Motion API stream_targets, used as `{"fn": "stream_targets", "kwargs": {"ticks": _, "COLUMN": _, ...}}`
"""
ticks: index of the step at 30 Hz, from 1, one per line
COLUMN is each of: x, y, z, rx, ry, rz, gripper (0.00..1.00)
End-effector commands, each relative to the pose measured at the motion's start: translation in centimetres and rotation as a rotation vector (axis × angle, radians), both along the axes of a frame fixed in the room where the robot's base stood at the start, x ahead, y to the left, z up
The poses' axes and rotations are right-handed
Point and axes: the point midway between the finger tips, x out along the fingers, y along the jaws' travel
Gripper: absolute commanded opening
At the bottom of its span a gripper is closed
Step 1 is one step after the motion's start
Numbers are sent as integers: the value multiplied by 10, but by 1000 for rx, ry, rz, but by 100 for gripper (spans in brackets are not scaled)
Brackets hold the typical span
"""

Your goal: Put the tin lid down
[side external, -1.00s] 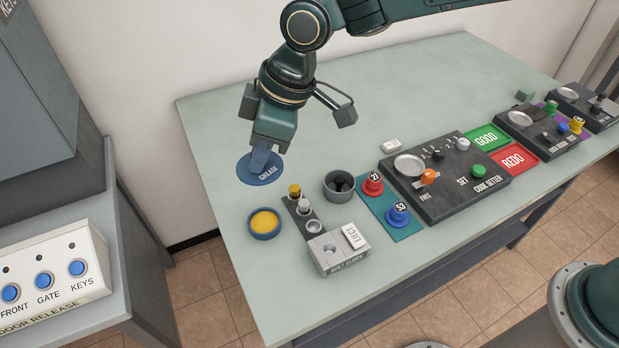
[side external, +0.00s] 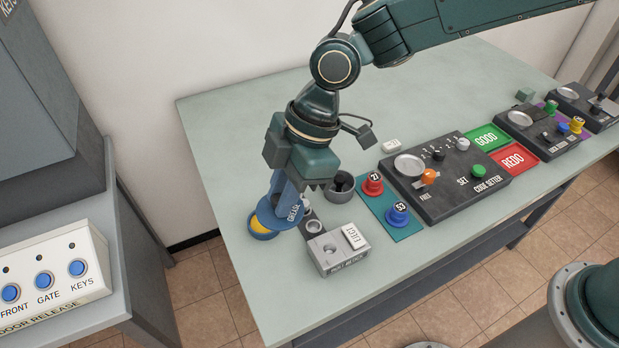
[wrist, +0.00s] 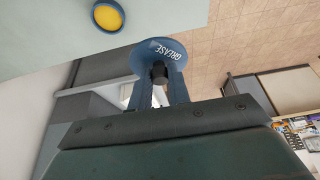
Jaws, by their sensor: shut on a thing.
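The tin lid (side external: 294,212) is a blue disc marked GREASE, held tilted in the side view. My gripper (side external: 287,192) is shut on it. In the wrist view, my fingers (wrist: 159,88) close around the dark knob of the lid (wrist: 158,50). The blue grease tin (side external: 262,238) stands open on the table with yellow grease inside. The lid is up off the table, just right of the tin in the side view, and partly overlaps it. In the wrist view the tin and lid are apart.
Right of the lid are a grey block with an EJECT tag (side external: 354,237), a dark round cup (side external: 341,190) and a teal plate (side external: 405,228) with red and blue knobs. The code setter (side external: 460,195) stands farther right. The table's left back (side external: 225,140) is clear.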

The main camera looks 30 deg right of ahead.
Motion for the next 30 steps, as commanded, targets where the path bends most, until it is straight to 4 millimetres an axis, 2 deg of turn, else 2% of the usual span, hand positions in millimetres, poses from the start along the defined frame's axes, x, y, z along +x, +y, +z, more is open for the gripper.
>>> {"fn": "stream_targets", "kwargs": {"ticks": 9, "x": -1, "y": 0, "z": -61, "rx": -3, "ry": 4, "rz": -1, "gripper": 0}}
{"fn": "stream_targets", "kwargs": {"ticks": 18, "x": -1, "y": 0, "z": -114, "rx": -2, "ry": 2, "rz": 0, "gripper": 0}}
{"fn": "stream_targets", "kwargs": {"ticks": 24, "x": 0, "y": 0, "z": -129, "rx": 0, "ry": -1, "rz": 0, "gripper": 0}}
{"fn": "stream_targets", "kwargs": {"ticks": 30, "x": 0, "y": 0, "z": -131, "rx": 0, "ry": 0, "rz": 0, "gripper": 0}}
